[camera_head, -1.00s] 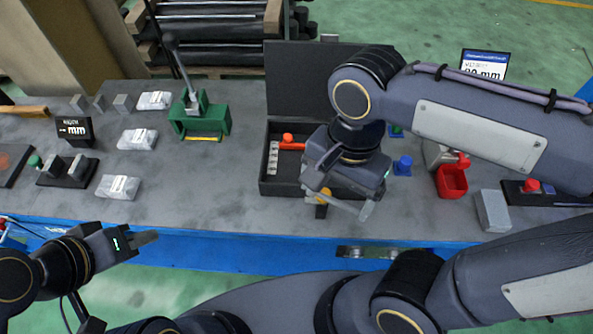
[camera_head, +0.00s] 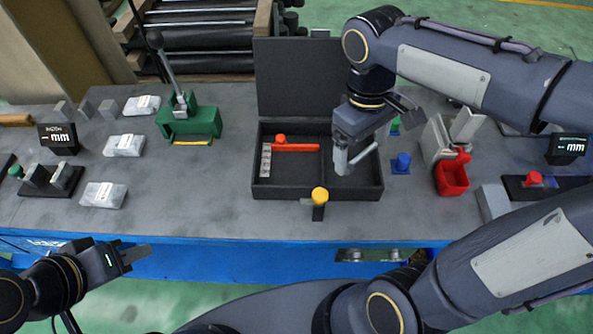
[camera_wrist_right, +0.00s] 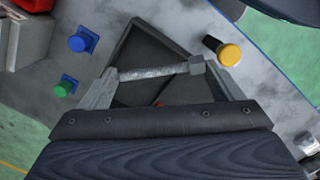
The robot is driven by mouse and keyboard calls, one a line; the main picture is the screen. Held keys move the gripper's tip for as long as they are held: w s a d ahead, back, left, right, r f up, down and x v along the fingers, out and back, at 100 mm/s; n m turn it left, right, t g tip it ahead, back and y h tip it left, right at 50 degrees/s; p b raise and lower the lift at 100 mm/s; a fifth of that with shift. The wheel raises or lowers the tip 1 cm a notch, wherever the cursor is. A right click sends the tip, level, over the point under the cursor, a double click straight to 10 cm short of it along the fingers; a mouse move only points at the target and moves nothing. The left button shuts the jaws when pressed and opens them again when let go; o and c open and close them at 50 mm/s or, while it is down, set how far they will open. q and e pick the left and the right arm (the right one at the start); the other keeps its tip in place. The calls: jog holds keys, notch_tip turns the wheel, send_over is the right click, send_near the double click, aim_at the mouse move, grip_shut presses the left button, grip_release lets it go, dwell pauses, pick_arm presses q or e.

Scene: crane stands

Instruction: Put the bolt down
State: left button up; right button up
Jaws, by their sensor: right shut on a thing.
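My right gripper (camera_head: 352,160) is shut on a grey metal bolt (camera_wrist_right: 155,72). In the right wrist view the bolt lies crosswise between the fingertips, its head towards the right finger. The gripper is over the right part of an open black case (camera_head: 262,188), and the bolt shows above that part. The head view does not make the height of the bolt clear. My left gripper (camera_head: 138,254) is empty in front of the table's front edge, and I cannot tell how far its fingers are apart.
The case holds an orange-red tool (camera_head: 296,148) and a grey notched strip (camera_head: 266,160). A yellow knob (camera_head: 320,196) stands at its front edge. Blue (camera_head: 402,163) and green knobs, a red bin (camera_head: 452,178) and a grey block (camera_head: 492,202) are to the right. A green press (camera_head: 188,122) stands left.

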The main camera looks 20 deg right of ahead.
jog(key=w+a+f+p, duration=0.1)
jog(key=w+a+f, duration=0.35)
jog(key=a, duration=0.25)
send_over(297, 176)
jog(key=f, duration=0.3)
jog(key=shift+s+d+f, duration=0.15)
jog(key=shift+d+f, duration=0.1)
jog(key=shift+d, duration=0.1)
jog(key=shift+w+a+f, duration=0.25)
jog(key=shift+a+f, duration=0.1)
jog(key=shift+f, duration=0.2)
jog(key=shift+a+f, duration=0.1)
jog(key=shift+f, duration=1.55)
jog(key=shift+f, duration=0.1)
jog(key=shift+f, duration=0.15)
jog(key=o, duration=0.8)
jog(key=shift+c, duration=0.2)
